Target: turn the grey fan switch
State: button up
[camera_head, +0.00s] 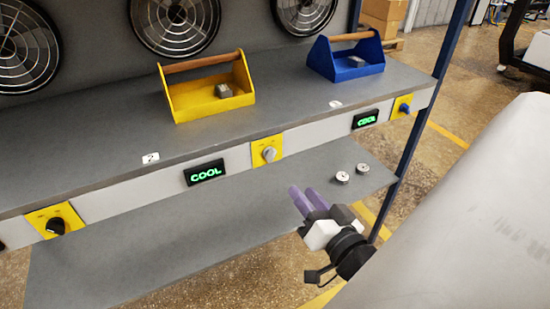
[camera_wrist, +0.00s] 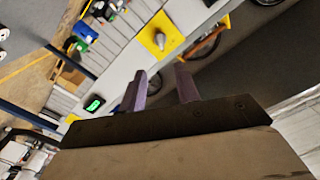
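The grey fan switch (camera_head: 269,154) is a round knob on a yellow plate (camera_head: 259,160) on the front edge of the upper shelf, right of a display reading COOL. In the wrist view the grey switch (camera_wrist: 160,40) on its yellow plate shows beyond the fingertips, near the top middle. My gripper (camera_head: 304,196) has two purple fingers, which stand apart with nothing between them. In the head view it is below and to the right of the switch, clear of it. In the wrist view the gripper (camera_wrist: 161,82) also shows a gap between the fingers.
A black switch (camera_head: 55,226) and a blue switch (camera_head: 404,108) sit on other yellow plates along the same edge. Yellow (camera_head: 205,105) and blue (camera_head: 346,66) toolboxes stand on the upper shelf. Two small round metal parts (camera_head: 342,177) lie on the lower shelf. A blue post (camera_head: 420,120) stands at right.

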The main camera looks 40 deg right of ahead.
aim_at(273, 157)
jog(key=p+x, duration=0.2)
jog(key=x, duration=1.1)
jog(key=shift+w+a+r+p, duration=0.1)
jog(key=shift+w+p, duration=0.05)
jog(key=shift+p, duration=0.15)
jog(key=c, duration=0.6)
jog(key=shift+c, duration=0.2)
